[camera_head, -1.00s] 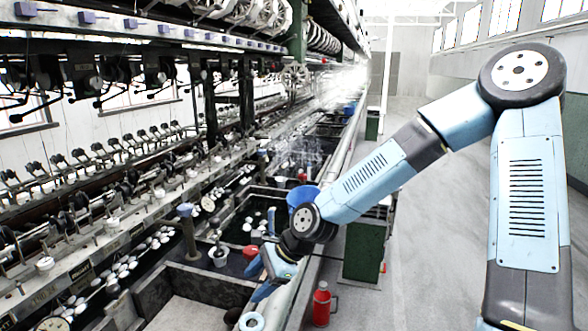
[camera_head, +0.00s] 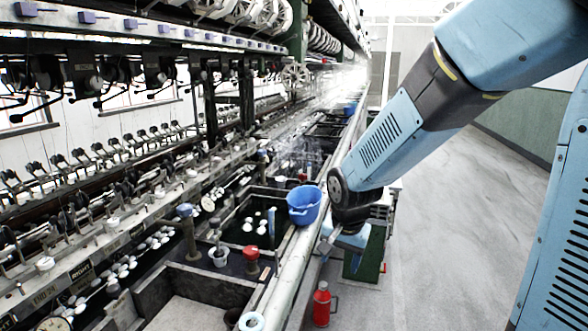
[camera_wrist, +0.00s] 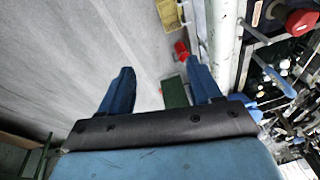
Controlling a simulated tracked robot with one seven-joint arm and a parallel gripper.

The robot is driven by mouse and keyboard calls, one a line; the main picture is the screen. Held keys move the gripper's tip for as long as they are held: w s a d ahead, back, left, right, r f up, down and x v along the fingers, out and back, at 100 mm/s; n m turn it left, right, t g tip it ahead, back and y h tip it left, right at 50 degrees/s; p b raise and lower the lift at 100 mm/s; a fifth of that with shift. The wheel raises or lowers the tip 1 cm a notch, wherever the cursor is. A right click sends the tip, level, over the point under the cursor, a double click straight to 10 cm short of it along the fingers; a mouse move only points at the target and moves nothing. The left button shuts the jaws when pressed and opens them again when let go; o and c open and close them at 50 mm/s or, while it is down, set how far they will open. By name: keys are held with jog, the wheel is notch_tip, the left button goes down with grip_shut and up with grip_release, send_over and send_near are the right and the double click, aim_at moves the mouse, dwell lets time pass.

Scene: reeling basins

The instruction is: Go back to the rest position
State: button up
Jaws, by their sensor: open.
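My gripper (camera_wrist: 160,84) shows in the wrist view with its two blue fingers spread wide and nothing between them. In the head view my gripper (camera_head: 326,243) hangs at the end of my bent arm, just right of the pale rail along the basins. It is apart from the blue bucket (camera_head: 305,206), which stands on the basin edge to its left. The fingertips are small and partly hidden in the head view. In the wrist view, grey floor lies beyond the fingers.
A red fire-extinguisher-like bottle (camera_head: 321,304) stands on the floor beside a green cabinet (camera_head: 366,258). A red-topped knob (camera_head: 251,254), a small white cup (camera_head: 218,257) and dark basins with white cocoons lie left of the rail (camera_head: 292,262). The aisle floor (camera_head: 450,240) at right is clear.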

jog(key=s+d+r+n+t, duration=0.1)
jog(key=s+d+r+n, duration=0.1)
jog(key=s+d+r, duration=0.4)
jog(key=s+d+r+n+t, duration=0.2)
jog(key=s+d+r, duration=0.4)
jog(key=r, duration=0.4)
jog(key=shift+s+d+r+n, duration=0.3)
jog(key=shift+s+n, duration=0.1)
jog(key=shift+s, duration=0.4)
jog(key=shift+s+d+r, duration=0.1)
jog(key=shift+s+d, duration=0.05)
jog(key=shift+s, duration=0.05)
jog(key=shift+c, duration=0.4)
